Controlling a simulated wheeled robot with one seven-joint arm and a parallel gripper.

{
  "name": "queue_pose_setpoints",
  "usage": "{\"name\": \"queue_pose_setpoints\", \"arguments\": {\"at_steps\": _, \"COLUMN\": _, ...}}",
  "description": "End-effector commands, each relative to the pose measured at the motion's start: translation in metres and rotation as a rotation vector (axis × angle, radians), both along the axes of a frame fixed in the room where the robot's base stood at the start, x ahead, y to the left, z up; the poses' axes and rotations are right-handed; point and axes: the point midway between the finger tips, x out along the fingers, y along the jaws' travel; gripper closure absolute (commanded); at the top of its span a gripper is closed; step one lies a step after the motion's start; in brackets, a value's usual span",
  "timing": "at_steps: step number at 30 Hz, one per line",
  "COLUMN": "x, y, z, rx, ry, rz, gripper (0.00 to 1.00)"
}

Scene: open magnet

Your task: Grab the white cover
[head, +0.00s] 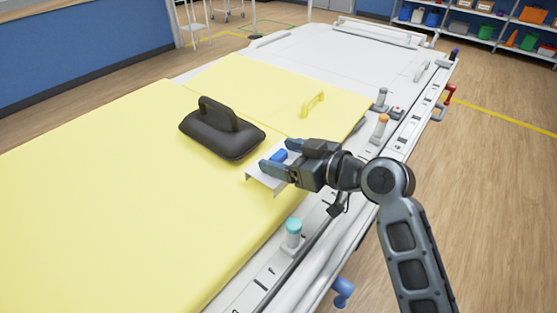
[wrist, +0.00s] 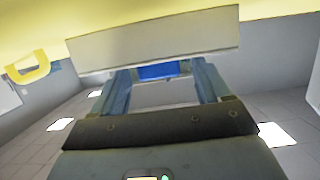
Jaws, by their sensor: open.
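The white cover is a pale flat panel (head: 260,180) at the right edge of the yellow surface in the head view. In the wrist view it shows as a tilted light-grey strip (wrist: 155,38) across the top, just beyond my fingertips. My gripper (head: 281,157) is open at the cover, its fingers reaching over it from the right. A small blue part (head: 278,156) shows between the fingers, and also in the wrist view (wrist: 158,71). I cannot tell whether the fingers touch the cover or the blue part. My gripper hides part of the cover.
A black handled block (head: 222,130) sits on the yellow surface (head: 110,190), left of my gripper. A yellow handle (head: 313,104) stands behind. A teal-topped knob (head: 293,233) and an orange-topped knob (head: 380,128) stand along the right rail. The yellow surface's near left is clear.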

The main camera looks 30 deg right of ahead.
Motion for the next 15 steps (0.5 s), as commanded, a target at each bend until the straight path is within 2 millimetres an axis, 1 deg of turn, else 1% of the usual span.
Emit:
{"name": "queue_pose_setpoints", "arguments": {"at_steps": 2, "x": -0.0001, "y": -0.0001, "z": -0.0002, "rx": 0.0, "ry": 0.0, "rz": 0.0, "gripper": 0.25}}
{"name": "queue_pose_setpoints", "arguments": {"at_steps": 15, "x": -0.0004, "y": -0.0002, "z": -0.0001, "rx": 0.0, "ry": 0.0, "rz": 0.0, "gripper": 0.67}}
